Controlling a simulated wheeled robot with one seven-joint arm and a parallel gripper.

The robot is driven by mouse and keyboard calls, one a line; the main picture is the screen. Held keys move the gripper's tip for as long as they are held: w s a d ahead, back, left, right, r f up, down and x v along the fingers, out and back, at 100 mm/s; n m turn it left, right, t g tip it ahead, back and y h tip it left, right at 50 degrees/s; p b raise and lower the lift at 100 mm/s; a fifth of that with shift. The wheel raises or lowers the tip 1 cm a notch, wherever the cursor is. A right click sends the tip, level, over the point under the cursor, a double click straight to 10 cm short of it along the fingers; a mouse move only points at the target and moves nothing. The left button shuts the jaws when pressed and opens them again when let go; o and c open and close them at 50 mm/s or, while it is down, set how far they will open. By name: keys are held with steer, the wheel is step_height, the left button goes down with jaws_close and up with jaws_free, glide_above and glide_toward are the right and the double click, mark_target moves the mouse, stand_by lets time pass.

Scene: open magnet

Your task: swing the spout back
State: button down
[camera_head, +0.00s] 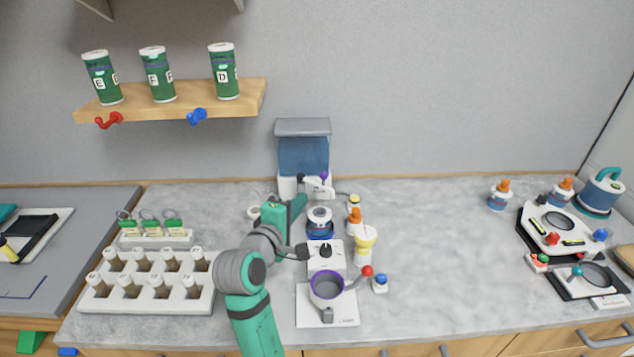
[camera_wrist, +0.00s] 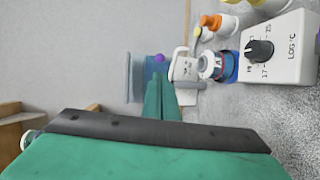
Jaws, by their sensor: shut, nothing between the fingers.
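A water dispenser with a blue tank (camera_head: 303,157) stands against the back wall. Its white spout (camera_head: 319,189), with a purple knob (camera_head: 324,175), sticks out at the front, toward the right. In the wrist view the spout (camera_wrist: 184,68) and the purple knob (camera_wrist: 158,59) lie just beyond my fingertips. My gripper (camera_head: 300,202) is shut and empty, just left of and in front of the spout. Its green fingers (camera_wrist: 161,98) are together in the wrist view. I cannot tell whether they touch the spout.
A blue-based vessel (camera_head: 320,222) stands below the spout, with a white dial box (camera_head: 325,256) and a purple-rimmed pot (camera_head: 327,286) in front. Orange-capped and yellow items stand to the right. A white vial rack (camera_head: 205,300) is at left. The counter right of centre is clear.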

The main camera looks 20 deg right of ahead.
mark_target(322, 177)
steer(key=x, duration=1.2)
steer(key=shift+w+d+f, duration=0.1)
steer(key=shift+w+d, duration=0.1)
steer(key=shift+w, duration=0.05)
